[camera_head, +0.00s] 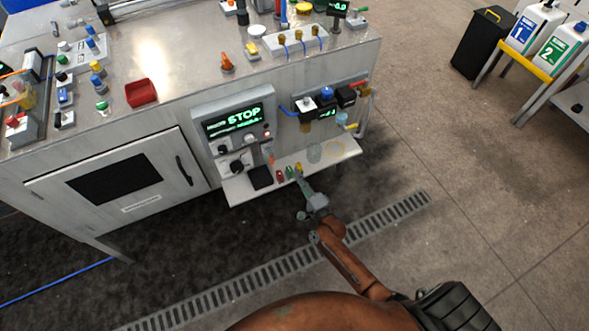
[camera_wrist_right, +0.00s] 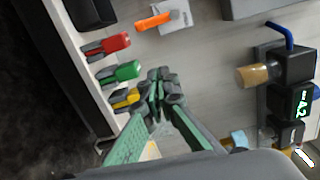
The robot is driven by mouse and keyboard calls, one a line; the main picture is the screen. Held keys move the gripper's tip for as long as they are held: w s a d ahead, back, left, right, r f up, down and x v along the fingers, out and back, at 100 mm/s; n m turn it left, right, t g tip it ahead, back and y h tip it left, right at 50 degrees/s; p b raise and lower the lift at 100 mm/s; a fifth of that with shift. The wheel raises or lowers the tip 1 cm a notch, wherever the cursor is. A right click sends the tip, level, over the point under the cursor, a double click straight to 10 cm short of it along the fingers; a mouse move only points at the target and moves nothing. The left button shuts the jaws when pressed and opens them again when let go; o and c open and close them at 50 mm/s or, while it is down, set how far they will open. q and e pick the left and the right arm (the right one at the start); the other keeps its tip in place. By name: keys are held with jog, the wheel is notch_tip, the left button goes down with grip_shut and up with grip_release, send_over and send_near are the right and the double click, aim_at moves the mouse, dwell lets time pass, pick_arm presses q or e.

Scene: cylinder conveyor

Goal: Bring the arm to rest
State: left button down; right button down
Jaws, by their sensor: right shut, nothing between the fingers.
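My right gripper (camera_head: 299,176) reaches up from the bottom of the head view to the small white shelf (camera_head: 240,192) on the front of the machine. In the wrist view its green fingers (camera_wrist_right: 162,85) are shut with nothing between them. The tips are close beside a yellow-handled piece (camera_wrist_right: 127,98); whether they touch it I cannot tell. A green-handled piece (camera_wrist_right: 120,73) and a red-handled piece (camera_wrist_right: 107,46) lie in a row with it. My left gripper is not in view.
The control panel (camera_head: 236,122) reading STOP is above the shelf. Valve fittings (camera_head: 325,100) with a blue hose stand right of it. A floor grate (camera_head: 230,293) crosses below. Open floor lies to the right, with a black bin (camera_head: 480,45) and bottles behind.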

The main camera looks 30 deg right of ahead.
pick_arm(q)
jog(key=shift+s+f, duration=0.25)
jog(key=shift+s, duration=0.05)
pick_arm(e)
jog(key=shift+s, duration=0.7)
